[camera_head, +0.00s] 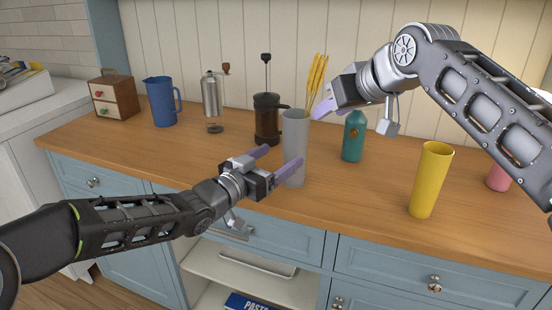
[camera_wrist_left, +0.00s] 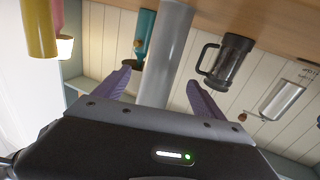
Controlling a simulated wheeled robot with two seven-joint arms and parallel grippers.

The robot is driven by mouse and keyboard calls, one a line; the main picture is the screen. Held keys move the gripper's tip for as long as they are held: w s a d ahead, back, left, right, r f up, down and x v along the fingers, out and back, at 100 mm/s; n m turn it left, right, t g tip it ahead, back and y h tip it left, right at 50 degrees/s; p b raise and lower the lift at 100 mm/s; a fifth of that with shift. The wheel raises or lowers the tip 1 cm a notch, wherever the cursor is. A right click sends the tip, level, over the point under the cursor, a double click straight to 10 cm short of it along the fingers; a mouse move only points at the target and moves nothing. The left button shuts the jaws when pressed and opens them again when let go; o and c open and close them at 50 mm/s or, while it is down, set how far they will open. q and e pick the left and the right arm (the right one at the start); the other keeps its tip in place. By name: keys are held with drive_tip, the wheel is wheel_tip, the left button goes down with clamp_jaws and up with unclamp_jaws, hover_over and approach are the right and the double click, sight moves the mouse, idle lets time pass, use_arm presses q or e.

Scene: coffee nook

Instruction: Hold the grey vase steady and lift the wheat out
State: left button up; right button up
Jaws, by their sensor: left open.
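The grey vase (camera_head: 296,130) stands upright on the wooden counter, and it also shows in the left wrist view (camera_wrist_left: 168,50). Yellow wheat (camera_head: 316,77) sticks up out of its mouth; the lower stems are hidden inside the vase. My left gripper (camera_head: 276,161) is open at the vase. In the left wrist view the vase lies between its two purple fingers (camera_wrist_left: 162,93), with a gap on each side. My right gripper (camera_head: 323,108) is beside the wheat stems just above the vase rim. Whether its fingers close on the wheat is unclear.
A French press (camera_head: 267,119) stands close behind the vase. A teal bottle (camera_head: 354,138) and yellow cup (camera_head: 431,180) stand to the right, with a pink cup (camera_head: 498,177) beyond. A grinder (camera_head: 211,95), blue pitcher (camera_head: 161,102) and small drawer box (camera_head: 114,97) stand left. The left front counter is clear.

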sight(296, 146)
use_arm(q)
drive_tip(key=shift+w+d, duration=0.1)
drive_tip(key=x, duration=0.7)
drive_tip(key=shift+w+d, duration=0.1)
drive_tip(key=shift+w, duration=0.15)
drive_tip(key=shift+c, duration=0.4)
